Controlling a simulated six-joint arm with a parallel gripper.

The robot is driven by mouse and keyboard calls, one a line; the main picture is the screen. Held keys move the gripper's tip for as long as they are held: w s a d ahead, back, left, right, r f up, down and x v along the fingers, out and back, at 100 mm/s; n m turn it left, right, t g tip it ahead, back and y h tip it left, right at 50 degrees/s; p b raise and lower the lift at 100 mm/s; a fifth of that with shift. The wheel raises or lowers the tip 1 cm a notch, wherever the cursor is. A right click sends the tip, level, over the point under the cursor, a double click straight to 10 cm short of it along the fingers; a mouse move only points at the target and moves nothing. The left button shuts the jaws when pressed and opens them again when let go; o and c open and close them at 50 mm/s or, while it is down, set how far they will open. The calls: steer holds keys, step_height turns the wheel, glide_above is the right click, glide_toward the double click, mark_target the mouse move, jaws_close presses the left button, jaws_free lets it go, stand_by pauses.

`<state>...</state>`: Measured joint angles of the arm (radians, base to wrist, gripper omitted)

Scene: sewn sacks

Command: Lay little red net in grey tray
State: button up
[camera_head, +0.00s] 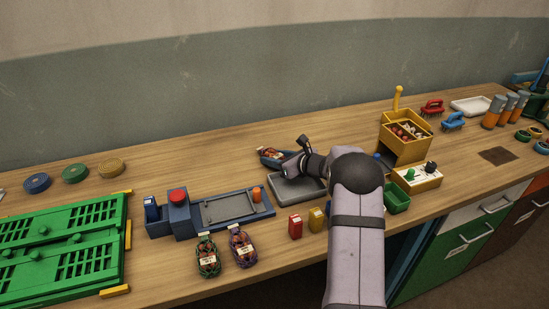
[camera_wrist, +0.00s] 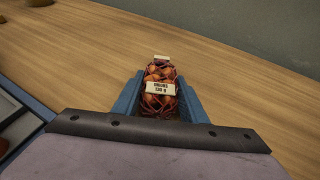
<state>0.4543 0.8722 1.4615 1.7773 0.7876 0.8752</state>
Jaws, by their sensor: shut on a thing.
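My gripper (camera_wrist: 158,93) has blue fingers shut on the little red net (camera_wrist: 160,104), a mesh sack of brownish-red bulbs with a white label. In the head view the net (camera_head: 268,153) shows small between the fingers, just behind the grey tray. The grey tray (camera_head: 284,193) is a shallow tray on the table, partly covered by my wrist and arm. I cannot tell how high the net hangs above the table.
A blue station (camera_head: 180,222) with a red button stands left of the tray. A green net (camera_head: 207,260) and a purple net (camera_head: 241,247) lie in front.

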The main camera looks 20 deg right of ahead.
steer(key=shift+f, duration=0.15)
steer(key=o, duration=1.2)
steer(key=shift+r, duration=0.25)
steer(key=shift+o, duration=0.6)
steer(key=b+v, duration=0.1)
steer(key=v, duration=1.1)
steer(key=shift+b, duration=0.35)
